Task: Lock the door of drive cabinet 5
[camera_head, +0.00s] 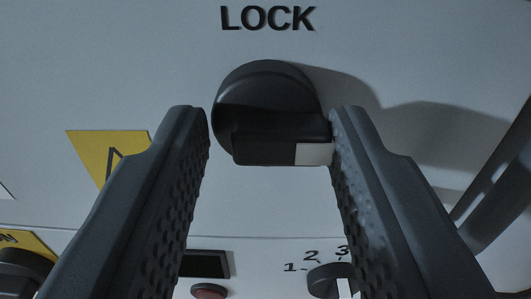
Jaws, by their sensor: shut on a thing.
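The black round lock knob (266,92) sits on the pale cabinet door (400,60), under the printed word LOCK (268,18). Its raised grip bar (265,142) lies about level across the picture, with a white mark (313,154) at its right end. My gripper (269,125) is shut on the knob, one finger on each side. The right finger touches the bar's right end. The contact on the left side is hard to make out. The fingers hide parts of the door.
A yellow warning sign (92,150) is left of the knob. Below are a dark display (205,264), a red button (209,291), a numbered selector knob (327,278) and another dark knob (22,272). A dark bar-like shape (495,190) stands at the right edge.

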